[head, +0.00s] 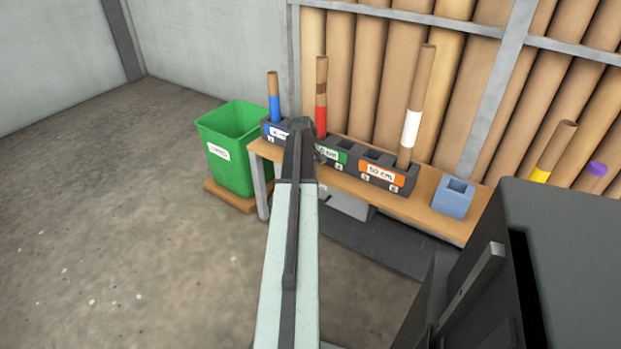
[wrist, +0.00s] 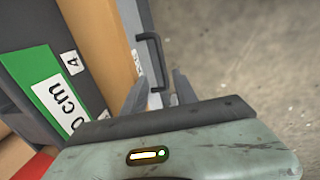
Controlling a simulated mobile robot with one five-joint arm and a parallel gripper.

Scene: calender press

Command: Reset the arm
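My arm (head: 290,230) reaches forward from the bottom of the head view toward a wooden bench (head: 432,212). In the head view its end hides part of the dark holder blocks, and my gripper is mostly hidden behind the arm. I cannot tell whether a finger touches the handle.
Holder blocks with blue, green (head: 333,152) and orange (head: 384,172) labels stand on the bench; banded tubes stand in some. A light-blue box (head: 453,198) stands at the right. A green bin (head: 228,145) is at the left. Dark machinery (head: 560,260) fills the lower right. The left floor is clear.

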